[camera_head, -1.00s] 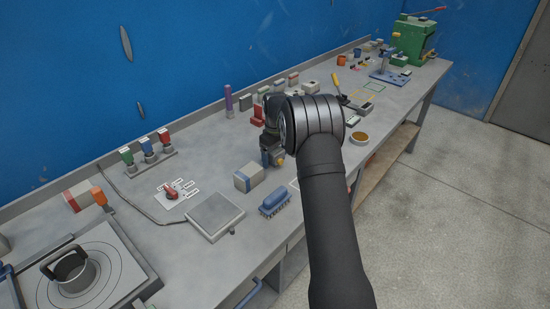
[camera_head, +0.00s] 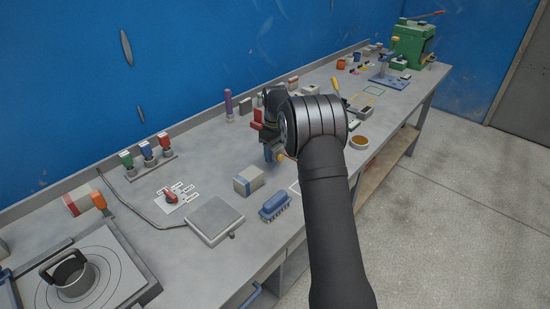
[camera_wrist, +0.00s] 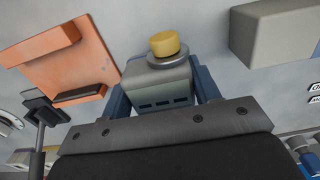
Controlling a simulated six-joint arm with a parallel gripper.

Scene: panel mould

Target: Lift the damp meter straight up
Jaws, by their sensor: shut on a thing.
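The damp meter (camera_wrist: 158,85) is a grey body with dark slots and a yellow knob on a grey collar. In the wrist view it sits between the two blue fingers of my gripper (camera_wrist: 160,95), which is shut on it. In the head view my gripper (camera_head: 272,150) is over the middle of the bench, left of my dark arm. Only a bit of the meter's yellow end (camera_head: 283,156) shows there; the rest is hidden behind the gripper and arm. I cannot tell how much gap lies under the meter.
An orange-red piece (camera_wrist: 65,62) lies left of the meter in the wrist view. Small blocks crowd the back.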

